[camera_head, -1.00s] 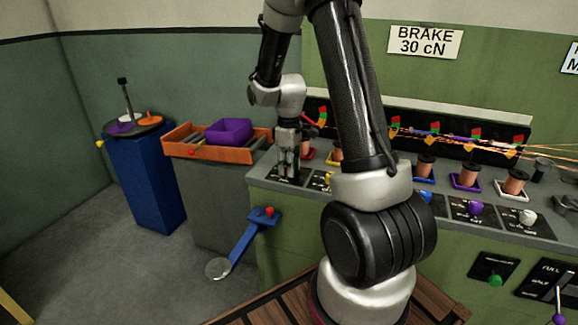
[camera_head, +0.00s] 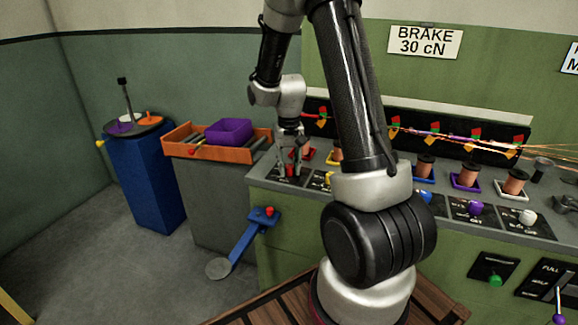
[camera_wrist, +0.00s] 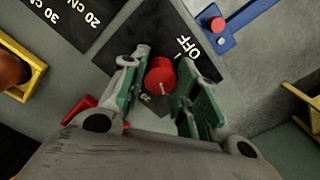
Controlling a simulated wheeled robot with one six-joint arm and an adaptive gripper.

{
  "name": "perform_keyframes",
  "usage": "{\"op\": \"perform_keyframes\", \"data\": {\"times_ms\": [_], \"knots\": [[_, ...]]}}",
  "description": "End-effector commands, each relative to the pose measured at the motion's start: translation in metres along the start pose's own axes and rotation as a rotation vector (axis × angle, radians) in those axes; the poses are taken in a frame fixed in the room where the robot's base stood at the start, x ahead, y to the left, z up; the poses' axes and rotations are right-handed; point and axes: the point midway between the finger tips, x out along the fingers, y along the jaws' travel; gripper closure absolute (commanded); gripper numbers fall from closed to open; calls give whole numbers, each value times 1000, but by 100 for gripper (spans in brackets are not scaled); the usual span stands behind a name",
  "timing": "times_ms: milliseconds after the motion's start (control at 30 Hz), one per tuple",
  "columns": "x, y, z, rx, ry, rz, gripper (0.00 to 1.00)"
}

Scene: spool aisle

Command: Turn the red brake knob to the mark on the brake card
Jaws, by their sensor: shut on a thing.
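The red brake knob (camera_wrist: 160,76) sits on a black dial plate (camera_wrist: 122,42) in the wrist view, with white "OFF" lettering beside it. A short white line on the knob points toward the bottom of the picture, away from "OFF". Lettering near my fingers is partly hidden. My gripper (camera_wrist: 158,88) is closed around the knob, one finger on each side. In the head view my gripper (camera_head: 291,168) is down at the left end of the bench, with a little red between its fingers. The brake card (camera_head: 424,42) on the wall reads "BRAKE 30 cN".
A neighbouring plate (camera_wrist: 60,20) carries "20 CN" and "30 CN" lettering. A yellow spool holder (camera_wrist: 38,62) and a red holder (camera_wrist: 80,108) are close by. A blue bracket with a red button (camera_wrist: 217,24) juts from the bench. Other knobs and copper spools line the bench to the right.

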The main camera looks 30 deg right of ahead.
Motion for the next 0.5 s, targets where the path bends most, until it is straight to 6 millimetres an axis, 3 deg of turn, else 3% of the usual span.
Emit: {"op": "perform_keyframes", "data": {"times_ms": [500], "knots": [[-1, 0, -2, 488, 5, -2, 94]]}}
